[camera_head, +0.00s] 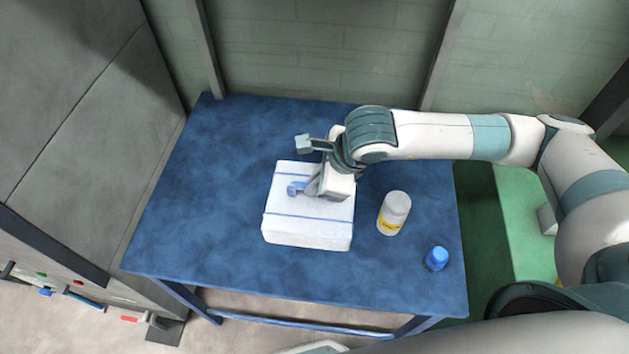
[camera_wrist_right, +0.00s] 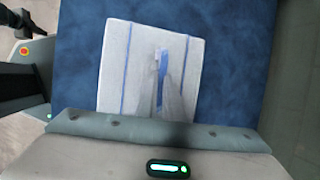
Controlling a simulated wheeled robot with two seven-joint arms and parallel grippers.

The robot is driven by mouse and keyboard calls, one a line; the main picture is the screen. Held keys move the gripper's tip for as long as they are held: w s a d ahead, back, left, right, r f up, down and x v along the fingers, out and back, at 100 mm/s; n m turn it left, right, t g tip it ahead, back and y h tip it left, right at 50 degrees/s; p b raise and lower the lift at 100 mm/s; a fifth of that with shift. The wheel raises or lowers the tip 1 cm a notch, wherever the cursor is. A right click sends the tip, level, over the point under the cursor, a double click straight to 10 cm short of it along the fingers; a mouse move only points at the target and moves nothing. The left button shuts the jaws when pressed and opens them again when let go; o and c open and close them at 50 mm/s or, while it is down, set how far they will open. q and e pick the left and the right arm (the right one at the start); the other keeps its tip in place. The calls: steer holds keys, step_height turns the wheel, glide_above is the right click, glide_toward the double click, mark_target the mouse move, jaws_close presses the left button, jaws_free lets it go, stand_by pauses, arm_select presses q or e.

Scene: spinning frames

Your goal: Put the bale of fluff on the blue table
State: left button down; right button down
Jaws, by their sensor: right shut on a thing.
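The bale of fluff (camera_head: 305,222) is a white block with blue straps, and it is on the blue table (camera_head: 220,180) near the middle. My right gripper (camera_head: 303,188) is at the top of the bale, shut on a blue part there. In the right wrist view the bale (camera_wrist_right: 117,70) lies below the gripper (camera_wrist_right: 163,65), whose fingers close at a blue strip on the bale. The blue table (camera_wrist_right: 240,60) shows around the bale. Whether the bale bears fully on the table is hard to tell. My left gripper is not in view.
A white bottle with a yellow label (camera_head: 393,213) stands just right of the bale. A small blue-capped bottle (camera_head: 436,259) stands near the table's right front corner. The table's left side is clear. A grey machine (camera_head: 80,110) stands at the left, and a wall lies behind.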

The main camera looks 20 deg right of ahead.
steer(key=c, duration=1.9)
jaws_free()
